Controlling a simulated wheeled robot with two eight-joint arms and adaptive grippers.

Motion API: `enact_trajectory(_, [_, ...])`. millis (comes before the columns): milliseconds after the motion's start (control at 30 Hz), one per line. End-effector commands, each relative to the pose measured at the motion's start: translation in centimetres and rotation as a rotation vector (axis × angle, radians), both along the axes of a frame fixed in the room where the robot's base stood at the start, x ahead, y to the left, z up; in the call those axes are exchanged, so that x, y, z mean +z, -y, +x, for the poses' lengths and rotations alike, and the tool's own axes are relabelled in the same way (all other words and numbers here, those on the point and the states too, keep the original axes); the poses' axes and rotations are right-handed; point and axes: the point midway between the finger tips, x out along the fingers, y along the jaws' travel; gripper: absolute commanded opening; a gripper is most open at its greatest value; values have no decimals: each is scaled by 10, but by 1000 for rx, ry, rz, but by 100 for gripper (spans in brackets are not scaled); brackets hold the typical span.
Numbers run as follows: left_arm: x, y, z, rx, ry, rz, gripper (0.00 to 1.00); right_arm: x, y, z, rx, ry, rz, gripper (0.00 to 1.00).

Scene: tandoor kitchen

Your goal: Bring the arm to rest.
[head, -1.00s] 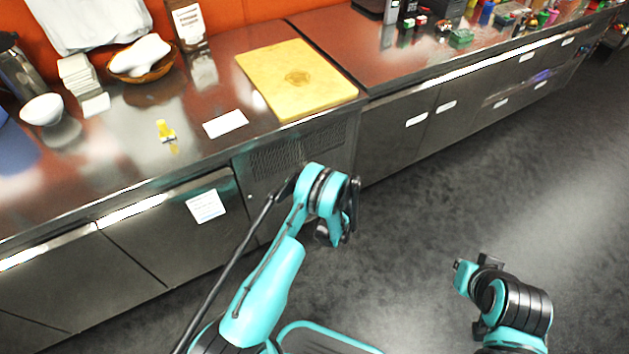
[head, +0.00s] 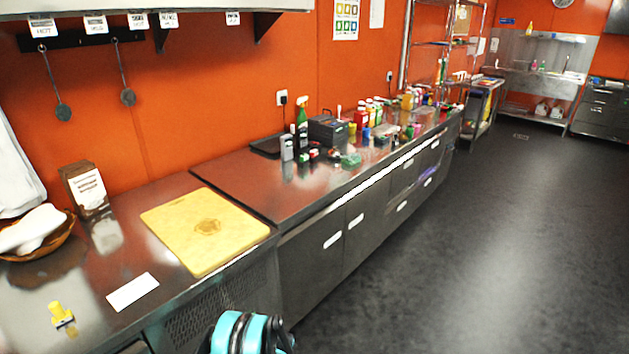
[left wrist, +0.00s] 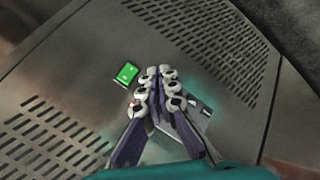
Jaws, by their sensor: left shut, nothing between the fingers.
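In the head view only a teal and black part of my arm shows at the bottom edge, below the front of the counter. My left gripper (left wrist: 158,88) shows in the left wrist view. Its two fingers are together with nothing between them. It points at a grey metal panel with slotted vents (left wrist: 215,40); I cannot tell the exact gap. My right gripper is out of view.
The counter (head: 180,300) holds a yellow cutting board (head: 205,228), a white card (head: 132,291), a small yellow item (head: 61,316) and a basket (head: 40,247). Several bottles and jars stand farther back. The dark floor (head: 470,240) at right is clear.

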Motion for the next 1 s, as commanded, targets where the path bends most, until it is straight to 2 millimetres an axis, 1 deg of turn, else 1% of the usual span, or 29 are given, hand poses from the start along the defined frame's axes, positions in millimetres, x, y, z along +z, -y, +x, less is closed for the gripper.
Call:
enact_trajectory(33, [24,1,3,-32,-19,10,0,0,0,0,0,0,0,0])
enact_trajectory(67, [39,2,4,-58,-34,20,0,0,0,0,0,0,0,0])
enact_trajectory(100, [60,3,5,-96,-57,33,0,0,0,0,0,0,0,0])
enact_trajectory(133, [76,4,5,-126,-72,42,0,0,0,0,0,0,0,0])
enact_trajectory(167, [92,5,4,-156,-89,54,0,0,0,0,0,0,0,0])
enact_trajectory(200, [112,7,2,-196,-109,65,0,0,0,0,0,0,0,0])
enact_trajectory(233, [127,8,0,-227,-124,77,0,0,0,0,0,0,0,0])
enact_trajectory(267, [142,9,-3,-256,-138,86,0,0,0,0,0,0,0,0])
enact_trajectory(300, [162,10,-8,-298,-157,101,0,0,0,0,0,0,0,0])
enact_trajectory(367, [190,12,-16,-358,-181,122,0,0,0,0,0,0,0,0])
enact_trajectory(400, [208,13,-24,-399,-197,135,0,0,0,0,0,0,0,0])
enact_trajectory(467, [234,14,-36,-462,-220,158,0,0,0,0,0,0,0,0])
enact_trajectory(500, [251,16,-46,-502,-234,172,0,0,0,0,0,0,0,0])
enact_trajectory(567, [274,17,-62,-564,-254,194,0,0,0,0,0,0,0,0])
enact_trajectory(600, [289,18,-73,-606,-267,210,0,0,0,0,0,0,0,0])
enact_trajectory(667, [308,20,-92,-669,-285,234,0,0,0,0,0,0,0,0])
enact_trajectory(700, [321,22,-105,-710,-295,249,0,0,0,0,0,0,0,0])
enact_trajectory(767, [337,24,-126,-773,-310,275,0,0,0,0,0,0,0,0])
enact_trajectory(800, [347,25,-140,-815,-318,292,0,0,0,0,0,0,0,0])
enact_trajectory(867, [360,28,-162,-877,-329,318,0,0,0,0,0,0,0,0])
enact_trajectory(900, [368,29,-177,-918,-336,336,0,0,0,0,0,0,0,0])
enact_trajectory(967, [377,32,-200,-981,-345,365,0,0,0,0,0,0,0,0])
enact_trajectory(1000, [381,33,-215,-1021,-350,384,0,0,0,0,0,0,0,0])
